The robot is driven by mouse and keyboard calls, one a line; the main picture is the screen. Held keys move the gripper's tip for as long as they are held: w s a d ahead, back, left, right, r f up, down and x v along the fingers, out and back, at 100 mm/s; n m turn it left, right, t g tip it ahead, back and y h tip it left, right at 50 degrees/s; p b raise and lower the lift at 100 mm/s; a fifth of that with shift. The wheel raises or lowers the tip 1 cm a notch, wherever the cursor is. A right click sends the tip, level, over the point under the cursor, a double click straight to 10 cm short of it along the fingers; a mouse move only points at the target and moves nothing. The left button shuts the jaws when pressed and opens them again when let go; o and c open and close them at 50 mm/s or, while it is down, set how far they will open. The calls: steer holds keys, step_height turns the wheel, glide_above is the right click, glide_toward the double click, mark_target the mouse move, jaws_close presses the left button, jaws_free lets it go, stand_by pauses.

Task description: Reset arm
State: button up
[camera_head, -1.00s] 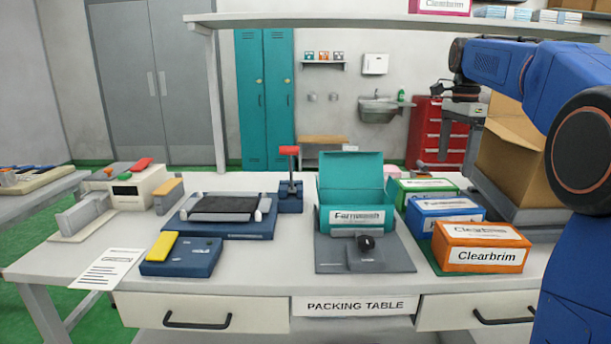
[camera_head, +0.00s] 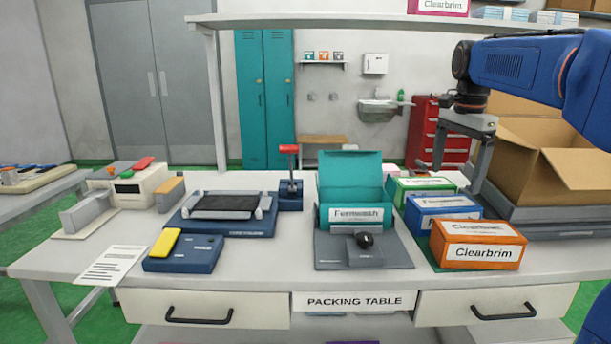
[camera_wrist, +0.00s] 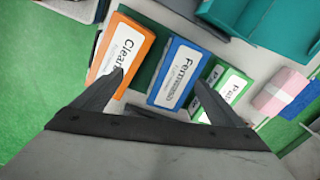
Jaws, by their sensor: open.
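My gripper (camera_head: 456,170) is open and empty in the head view, its two fingers hanging down above the right side of the packing table (camera_head: 270,265). In the wrist view my gripper (camera_wrist: 160,95) shows its fingers spread wide, with nothing between them in its grasp. Below lie the orange Clearbrim box (camera_head: 478,246), the blue box (camera_head: 441,209) and the green box (camera_head: 423,187). In the wrist view, the orange box (camera_wrist: 130,50), blue box (camera_wrist: 179,75) and green box (camera_wrist: 222,95) appear beyond the fingers.
An open cardboard carton (camera_head: 540,165) stands at the right, close to my gripper. An open teal box (camera_head: 355,190) stands on a grey fixture at the table's middle. Left are a blue-and-black device (camera_head: 225,212) and a blue case with a yellow block (camera_head: 182,252). A shelf (camera_head: 390,22) spans above.

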steer(key=s+a+f+n+t, duration=0.1)
steer(key=s+f+n, duration=0.3)
steer(key=s+f, duration=0.4)
steer(key=s+a+f+n+t, duration=0.1)
steer(key=s+a+f+n, duration=0.3)
steer(key=s+f, duration=0.4)
steer(key=s+a+f+n+t, duration=0.2)
steer(key=s+f+n, duration=0.4)
steer(key=s, duration=0.8)
step_height(320, 180, down, 2)
steer(key=shift+s+a, duration=0.3)
steer(key=shift+s, duration=0.05)
steer(key=shift+o, duration=0.4)
steer(key=shift+d, duration=0.1)
